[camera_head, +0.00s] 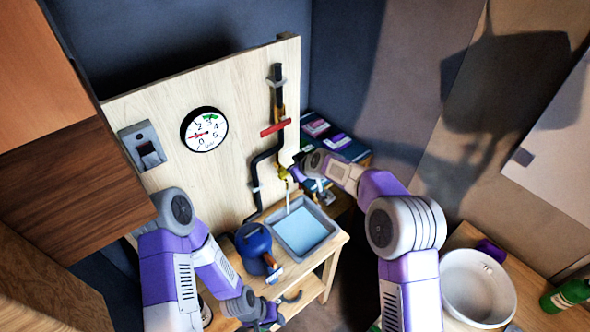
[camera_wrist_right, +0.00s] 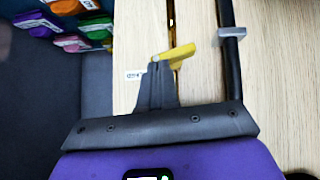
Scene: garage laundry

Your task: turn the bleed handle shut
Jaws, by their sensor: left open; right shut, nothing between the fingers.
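The yellow bleed handle (camera_head: 283,173) is at the lower end of the pipe on the wooden board. In the right wrist view the handle (camera_wrist_right: 178,53) slants up to the right. My right gripper (camera_wrist_right: 156,62) is shut and empty, its tips at the handle's left end; I cannot tell whether they touch. In the head view my right gripper (camera_head: 293,172) reaches the handle from the right. A thin stream (camera_head: 288,198) falls below it into a grey basin (camera_head: 326,247) of pale blue water. My left gripper (camera_head: 272,312) is open, low near the bench front.
A red handle (camera_head: 275,128) sits higher on the black pipe, beside a round gauge (camera_head: 204,130). A blue round vessel (camera_head: 252,239) stands left of the basin. Coloured packs (camera_head: 337,141) lie on the shelf behind my right gripper. A white bowl (camera_head: 478,287) is far right.

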